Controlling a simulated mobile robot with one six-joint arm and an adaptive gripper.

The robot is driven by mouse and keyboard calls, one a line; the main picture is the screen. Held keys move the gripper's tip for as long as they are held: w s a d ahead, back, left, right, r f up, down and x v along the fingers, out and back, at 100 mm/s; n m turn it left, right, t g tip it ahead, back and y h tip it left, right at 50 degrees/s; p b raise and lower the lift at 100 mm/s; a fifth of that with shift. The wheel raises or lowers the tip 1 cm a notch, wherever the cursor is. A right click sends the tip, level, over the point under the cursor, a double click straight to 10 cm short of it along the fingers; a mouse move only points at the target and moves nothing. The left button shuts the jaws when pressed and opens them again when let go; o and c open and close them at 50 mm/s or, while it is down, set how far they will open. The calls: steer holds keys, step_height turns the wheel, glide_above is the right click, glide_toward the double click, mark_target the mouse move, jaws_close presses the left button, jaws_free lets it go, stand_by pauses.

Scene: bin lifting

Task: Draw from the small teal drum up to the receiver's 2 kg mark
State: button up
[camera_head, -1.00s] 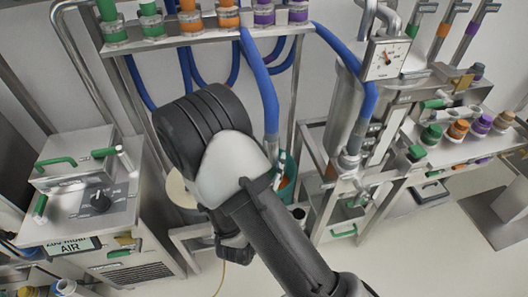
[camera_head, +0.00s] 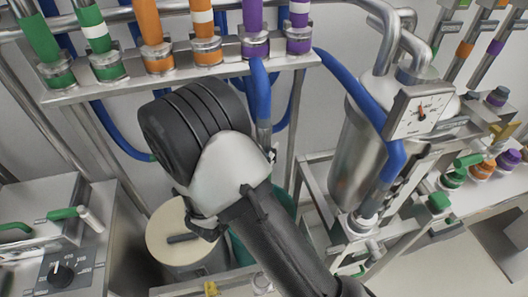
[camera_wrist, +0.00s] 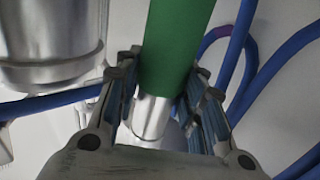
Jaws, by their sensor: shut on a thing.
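My gripper (camera_wrist: 162,80) is shut on a green tube (camera_wrist: 176,30) with a bare metal lower end, seen in the wrist view. In the head view my arm hides the gripper and this tube. The teal drum (camera_head: 281,196) stands low behind my arm, which covers much of it. A blue hose (camera_head: 262,105) with a metal end hangs down close to it. The dial's marks are too small to read.
A larger drum with a cream lid (camera_head: 172,228) stands left of the teal one. A steel rack (camera_head: 170,78) with green, orange and purple pipes crosses above. A control cabinet (camera_head: 62,270) is at lower left. Colour-coded valves (camera_head: 465,172) line the right bench.

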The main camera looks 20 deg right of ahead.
step_height(320, 180, down, 10)
steer(key=b, duration=0.7)
steer(key=shift+s+r+b, duration=0.1)
steer(key=shift+b, duration=0.2)
stand_by(0.7)
step_height(320, 180, down, 3)
steer(key=b, duration=0.2)
steer(key=shift+b, duration=0.35)
step_height(320, 180, down, 26)
steer(key=shift+r, duration=0.25)
stand_by(1.5)
stand_by(2.3)
